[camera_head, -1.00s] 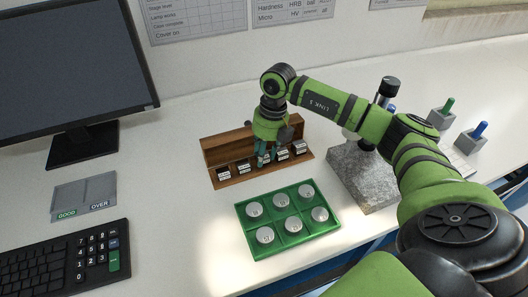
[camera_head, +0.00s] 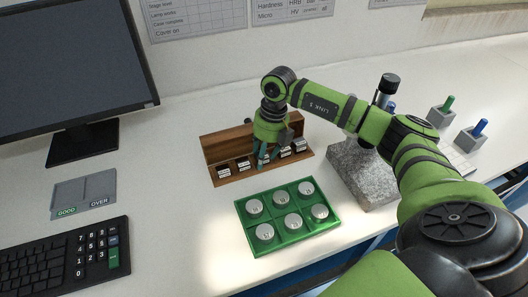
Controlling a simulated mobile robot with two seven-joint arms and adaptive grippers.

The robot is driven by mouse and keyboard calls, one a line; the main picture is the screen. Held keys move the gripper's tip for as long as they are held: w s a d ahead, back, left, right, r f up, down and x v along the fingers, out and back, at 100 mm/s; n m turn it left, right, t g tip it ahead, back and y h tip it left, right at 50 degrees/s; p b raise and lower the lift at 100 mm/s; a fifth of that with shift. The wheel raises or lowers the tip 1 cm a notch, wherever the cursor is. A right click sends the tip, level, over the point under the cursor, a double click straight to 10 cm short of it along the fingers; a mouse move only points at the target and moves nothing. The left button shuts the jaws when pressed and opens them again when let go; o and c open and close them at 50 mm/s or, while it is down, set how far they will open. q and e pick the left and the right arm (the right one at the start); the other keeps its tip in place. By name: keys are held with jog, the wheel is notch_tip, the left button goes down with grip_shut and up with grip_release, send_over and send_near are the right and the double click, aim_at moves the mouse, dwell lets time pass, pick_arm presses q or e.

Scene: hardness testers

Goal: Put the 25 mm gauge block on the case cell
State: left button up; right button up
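The wooden case (camera_head: 212,151) stands open at the middle of the bench, with a row of small dark blocks with white labels in its cells. Which one is the 25 mm gauge block cannot be read. One labelled block (camera_head: 243,165) sits left of my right gripper, and another (camera_head: 299,145) sits at the right end. My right gripper (camera_head: 267,160) points down over the middle of the row, its teal fingers apart and low at the case. The fingers and arm partly hide the middle cells. My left gripper is not in view.
A green tray (camera_head: 246,242) with several round silver discs lies in front of the case. A granite stand (camera_head: 362,174) is to the right. A grey GOOD/OVER plate (camera_head: 84,193), a keyboard (camera_head: 60,262) and a monitor (camera_head: 70,65) are at the left.

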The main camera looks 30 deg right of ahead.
jog(key=shift+s+a+f, duration=0.25)
jog(key=shift+f, duration=0.2)
jog(key=shift+r, duration=0.2)
notch_tip(320, 180, up, 13)
jog(key=d, duration=0.2)
jog(key=shift+w+d, duration=0.1)
